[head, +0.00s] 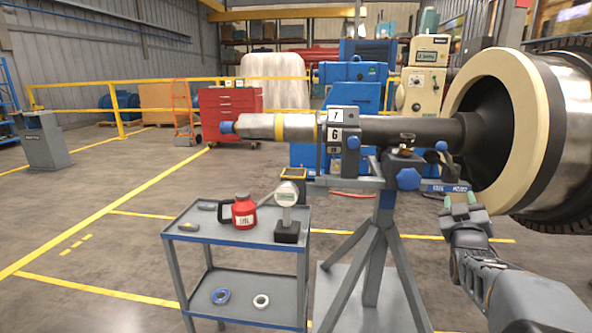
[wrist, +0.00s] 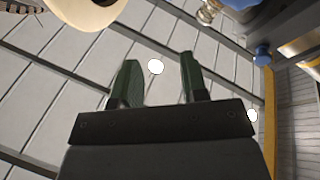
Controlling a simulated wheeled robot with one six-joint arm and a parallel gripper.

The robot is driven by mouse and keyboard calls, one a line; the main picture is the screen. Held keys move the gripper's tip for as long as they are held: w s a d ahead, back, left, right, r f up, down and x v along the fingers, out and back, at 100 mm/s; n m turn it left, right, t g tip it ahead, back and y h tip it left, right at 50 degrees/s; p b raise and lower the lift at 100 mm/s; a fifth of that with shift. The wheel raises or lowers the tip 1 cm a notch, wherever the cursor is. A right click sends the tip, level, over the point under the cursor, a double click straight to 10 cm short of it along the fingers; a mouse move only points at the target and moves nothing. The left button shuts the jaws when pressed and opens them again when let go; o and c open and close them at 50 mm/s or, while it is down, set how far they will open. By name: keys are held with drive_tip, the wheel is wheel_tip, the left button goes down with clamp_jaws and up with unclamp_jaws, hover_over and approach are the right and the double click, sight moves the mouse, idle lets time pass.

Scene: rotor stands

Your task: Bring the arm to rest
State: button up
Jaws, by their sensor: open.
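My arm reaches in from the lower right of the head view, with my gripper (head: 460,201) pointing up under the right end of the rotor (head: 400,130). In the wrist view the two green fingers of my gripper (wrist: 160,75) stand apart with nothing between them. The ceiling shows behind them. The gripper appears close to the blue block on the rotor stand (head: 382,222); whether it touches is not clear. The rotor lies level on the stand, its large cream-rimmed disc (head: 490,120) above and to the right of the gripper.
A grey cart (head: 245,243) left of the stand carries a red can (head: 243,212) and a gauge (head: 287,205). Tape rolls lie on its lower shelf. A red tool cabinet (head: 230,115) and yellow railings stand behind.

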drive_tip(key=s+a+r+m+g+y+p, duration=0.1)
drive_tip(key=s+a+r+g+y+p, duration=0.15)
drive_tip(key=a+p, duration=0.4)
drive_tip(key=s+a+r+g+y+p, duration=0.2)
drive_tip(key=a+r+g+p, duration=0.25)
drive_tip(key=p, duration=0.35)
drive_tip(key=s+a+r+g+y+p, duration=0.1)
drive_tip(key=s+a+g+p, duration=0.3)
drive_tip(key=s, duration=0.5)
drive_tip(key=s+a+r+g+y+p, duration=0.2)
drive_tip(key=s+a+g+p, duration=0.3)
drive_tip(key=s+a+p, duration=0.3)
drive_tip(key=shift+s+r+y+p, duration=0.15)
drive_tip(key=shift+s+y+p, duration=0.3)
drive_tip(key=shift+p, duration=0.75)
drive_tip(key=shift+o, duration=0.2)
drive_tip(key=shift+s, duration=0.15)
